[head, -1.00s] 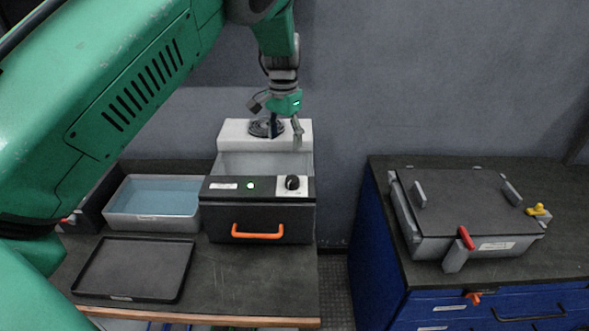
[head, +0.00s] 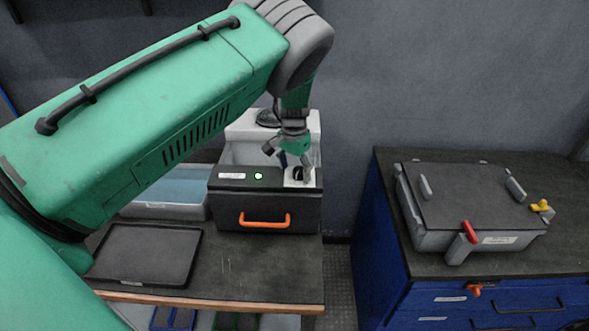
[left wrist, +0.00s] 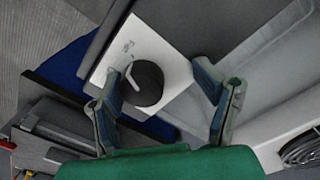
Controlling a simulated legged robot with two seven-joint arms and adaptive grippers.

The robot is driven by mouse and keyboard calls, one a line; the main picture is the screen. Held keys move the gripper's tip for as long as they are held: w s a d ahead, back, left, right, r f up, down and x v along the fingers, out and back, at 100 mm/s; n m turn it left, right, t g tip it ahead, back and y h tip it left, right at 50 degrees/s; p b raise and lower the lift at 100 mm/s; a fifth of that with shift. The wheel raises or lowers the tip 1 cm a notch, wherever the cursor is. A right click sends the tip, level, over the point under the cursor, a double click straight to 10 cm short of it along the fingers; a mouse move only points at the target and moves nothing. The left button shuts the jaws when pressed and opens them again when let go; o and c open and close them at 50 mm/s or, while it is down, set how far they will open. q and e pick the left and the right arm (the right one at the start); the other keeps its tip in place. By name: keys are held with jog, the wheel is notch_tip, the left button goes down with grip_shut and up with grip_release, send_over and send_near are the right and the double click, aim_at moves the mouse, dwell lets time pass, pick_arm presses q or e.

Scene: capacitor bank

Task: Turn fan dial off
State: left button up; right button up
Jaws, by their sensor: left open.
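The fan dial (left wrist: 143,83) is a round black knob with a white pointer line on a white plate (left wrist: 166,54), seen large in the left wrist view. In the head view the dial (head: 298,172) is partly hidden by my left gripper. My right gripper is not in view.
A white fan housing (head: 247,128) stands behind the black box. A blue-filled tub (head: 165,212) and a black tray (head: 145,256) lie to its left. A grey lidded case (head: 470,197) rests on the blue cabinet at right, across a floor gap.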

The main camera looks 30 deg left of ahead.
pick_arm(q)
jog(key=shift+d, duration=0.15)
jog(key=shift+w+d+r, duration=0.1)
jog(key=shift+d+r, duration=0.05)
jog(key=shift+d, duration=0.35)
jog(key=shift+d+r, duration=0.15)
jog(key=shift+d, duration=0.3)
jog(key=c, duration=1)
jog(key=shift+d, duration=0.3)
jog(key=shift+c, duration=0.7)
jog(key=shift+a, duration=0.6)
jog(key=shift+n, duration=0.3)
jog(key=shift+d+n, duration=0.25)
jog(key=shift+n, duration=0.35)
jog(key=shift+d+n, duration=0.1)
jog(key=shift+n, duration=0.8)
jog(key=n, duration=0.2)
jog(key=shift+a+f+n+b, duration=0.1)
jog(key=shift+a+n+b, duration=0.15)
jog(key=shift+n+b, duration=0.1)
jog(key=n, duration=0.3)
jog(key=shift+d, duration=0.1)
jog(key=shift+n, duration=1.25)
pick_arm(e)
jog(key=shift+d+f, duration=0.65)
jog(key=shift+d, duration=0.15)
